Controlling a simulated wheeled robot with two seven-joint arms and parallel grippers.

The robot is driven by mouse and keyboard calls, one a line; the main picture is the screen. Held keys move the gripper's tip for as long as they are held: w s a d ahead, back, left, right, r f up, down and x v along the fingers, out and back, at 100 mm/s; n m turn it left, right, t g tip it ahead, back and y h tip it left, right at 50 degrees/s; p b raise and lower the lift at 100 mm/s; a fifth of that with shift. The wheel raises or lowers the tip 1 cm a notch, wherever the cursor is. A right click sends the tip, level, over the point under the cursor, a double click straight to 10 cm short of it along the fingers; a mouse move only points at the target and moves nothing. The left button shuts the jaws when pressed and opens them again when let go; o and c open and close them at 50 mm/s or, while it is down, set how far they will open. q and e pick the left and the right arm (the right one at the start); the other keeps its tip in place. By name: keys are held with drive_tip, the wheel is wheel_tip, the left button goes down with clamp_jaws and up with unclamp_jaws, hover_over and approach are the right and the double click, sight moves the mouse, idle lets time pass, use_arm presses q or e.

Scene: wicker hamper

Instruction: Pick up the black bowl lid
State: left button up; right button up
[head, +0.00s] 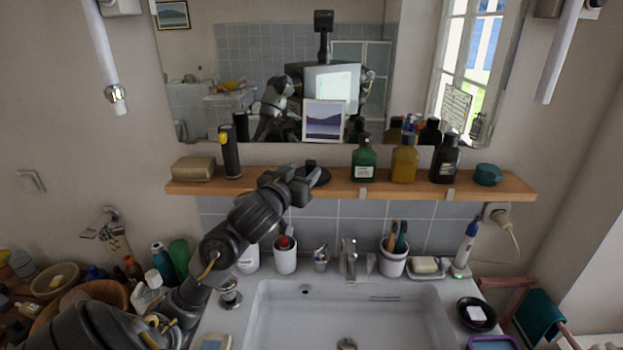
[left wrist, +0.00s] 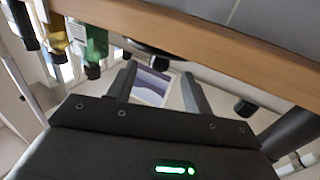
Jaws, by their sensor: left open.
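The black bowl lid (head: 320,177) is a dark round piece with a small knob, lying on the wooden shelf below the mirror. My left gripper (head: 303,183) is at the shelf's front edge, just left of and in front of the lid, and partly covers it in the head view. In the left wrist view the picture is turned over, and a dark part of the lid (left wrist: 148,49) shows at the shelf edge, ahead of the open, empty fingers (left wrist: 158,85). Whether they touch the lid cannot be told. My right gripper is not in view.
The wooden shelf (head: 348,186) also holds a box-like soap-coloured item (head: 194,169), a black canister (head: 230,152), a green bottle (head: 364,162), an amber bottle (head: 404,161) and a dark bottle (head: 445,160). Below are cups and the sink (head: 350,305).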

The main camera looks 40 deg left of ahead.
sight(308, 166)
use_arm(q)
drive_tip(key=shift+r, duration=0.1)
drive_tip(key=x, duration=0.4)
drive_tip(key=shift+w, duration=0.2)
drive_tip(key=shift+w+a, duration=0.1)
drive_tip(key=shift+w, duration=0.3)
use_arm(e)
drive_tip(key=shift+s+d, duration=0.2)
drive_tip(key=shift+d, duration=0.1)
use_arm(q)
drive_tip(key=shift+s, duration=0.1)
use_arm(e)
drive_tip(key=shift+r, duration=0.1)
